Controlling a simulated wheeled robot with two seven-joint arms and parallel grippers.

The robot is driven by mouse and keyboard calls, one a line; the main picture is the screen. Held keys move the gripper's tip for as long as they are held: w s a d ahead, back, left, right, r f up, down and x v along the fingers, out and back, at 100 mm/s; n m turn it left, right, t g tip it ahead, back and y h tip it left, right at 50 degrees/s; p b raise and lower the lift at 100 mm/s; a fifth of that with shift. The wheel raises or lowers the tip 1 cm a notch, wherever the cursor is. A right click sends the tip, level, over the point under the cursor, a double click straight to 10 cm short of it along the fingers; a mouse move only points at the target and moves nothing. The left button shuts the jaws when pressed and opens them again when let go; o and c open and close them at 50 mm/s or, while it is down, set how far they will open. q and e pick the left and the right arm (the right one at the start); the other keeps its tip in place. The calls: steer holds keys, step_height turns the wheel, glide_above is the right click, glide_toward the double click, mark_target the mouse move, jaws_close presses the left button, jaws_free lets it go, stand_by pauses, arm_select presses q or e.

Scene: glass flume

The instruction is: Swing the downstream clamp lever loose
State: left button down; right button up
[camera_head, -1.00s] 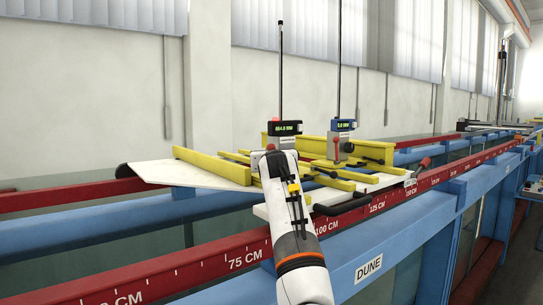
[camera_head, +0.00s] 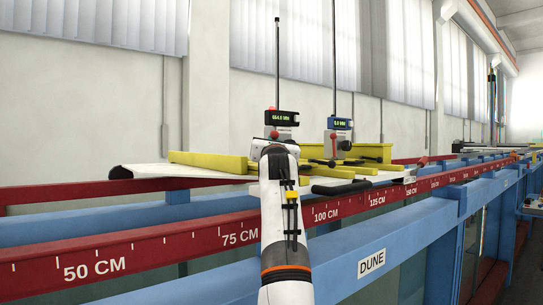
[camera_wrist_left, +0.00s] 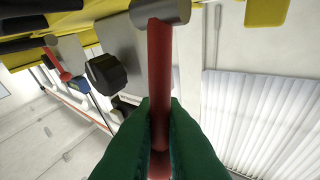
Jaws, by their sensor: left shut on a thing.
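In the left wrist view my left gripper's green fingers (camera_wrist_left: 159,125) are shut on a red clamp lever (camera_wrist_left: 160,60). The lever runs from a grey cylindrical pivot (camera_wrist_left: 160,11) at the top down between the fingers. A second red lever (camera_wrist_left: 58,62) on its own grey pivot shows at the left, apart from the fingers. In the head view my left arm's wrist hides the fingers. A gauge with a black display (camera_head: 281,118) stands just behind the wrist, and a gauge with a blue-framed display (camera_head: 340,123) stands to its right. I cannot tell which lever is downstream. My right gripper is not in view.
Yellow bars (camera_head: 208,161) and a white plate (camera_head: 150,171) lie across the flume beside my wrist. A black handle (camera_head: 342,188) is close to its right. The red scale rail (camera_head: 190,240) and blue beam (camera_head: 400,238) run along the front.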

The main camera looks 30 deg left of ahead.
arm_select(q)
steer(key=shift+s+r, duration=0.2)
steer(key=shift+r, duration=0.25)
steer(key=c, duration=1.9)
jaws_free()
steer(key=o, duration=0.4)
steer(key=shift+w+d+f, duration=0.1)
steer(key=shift+w+f, duration=0.05)
steer(key=shift+w, duration=0.05)
steer(key=shift+c, duration=0.2)
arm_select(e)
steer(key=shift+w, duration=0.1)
arm_select(q)
steer(key=shift+s, duration=0.1)
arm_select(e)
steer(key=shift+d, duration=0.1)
